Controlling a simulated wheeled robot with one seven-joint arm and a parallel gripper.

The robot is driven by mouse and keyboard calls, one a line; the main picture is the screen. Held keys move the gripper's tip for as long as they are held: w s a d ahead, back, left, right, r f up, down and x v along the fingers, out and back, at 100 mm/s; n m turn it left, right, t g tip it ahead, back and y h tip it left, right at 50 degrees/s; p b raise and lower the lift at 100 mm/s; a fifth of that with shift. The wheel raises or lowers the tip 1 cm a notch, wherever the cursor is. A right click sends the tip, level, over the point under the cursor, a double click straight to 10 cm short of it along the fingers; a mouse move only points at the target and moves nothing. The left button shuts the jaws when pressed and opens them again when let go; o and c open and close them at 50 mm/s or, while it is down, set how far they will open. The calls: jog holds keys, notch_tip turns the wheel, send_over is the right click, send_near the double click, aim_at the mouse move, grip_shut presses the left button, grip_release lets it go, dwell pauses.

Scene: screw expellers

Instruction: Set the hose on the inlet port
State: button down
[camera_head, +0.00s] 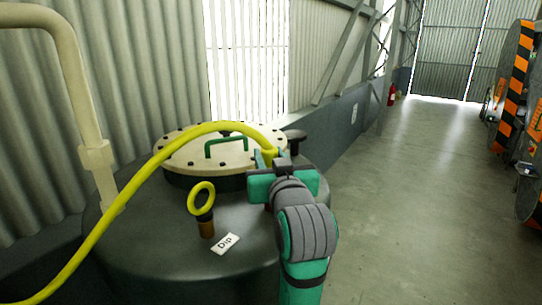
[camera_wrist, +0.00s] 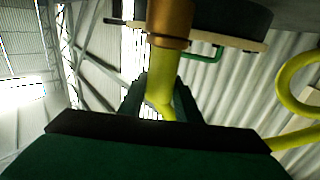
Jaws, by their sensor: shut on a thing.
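The yellow hose (camera_head: 160,157) arcs up from the lower left and over the tank to my gripper (camera_head: 266,160). In the wrist view my gripper (camera_wrist: 158,108) has its two green fingers shut on the hose (camera_wrist: 161,85). A brass fitting (camera_wrist: 171,20) sits on the hose beyond the fingers and is cut off by the picture's top edge. In the head view my gripper is over the right part of the dark tank (camera_head: 150,246), beside the lid. I cannot make out the inlet port; my arm hides that part of the tank top.
The cream bolted lid (camera_head: 185,157) carries a green handle (camera_head: 226,142). A dipstick with a yellow ring (camera_head: 201,210) stands near a "Dip" label (camera_head: 225,243). A black knob (camera_head: 295,136) is just behind my gripper. A cream pipe (camera_head: 75,80) rises left. Open floor lies right.

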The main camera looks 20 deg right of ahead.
jog(key=c, duration=1.6)
grip_release()
jog(key=shift+s, duration=0.2)
jog(key=shift+s+a, duration=0.2)
jog(key=shift+s, duration=1.6)
jog(key=shift+s+a, duration=0.25)
jog(key=shift+s, duration=1.6)
jog(key=shift+s+a, duration=0.2)
jog(key=shift+s, duration=1.6)
jog(key=shift+w+d, duration=0.1)
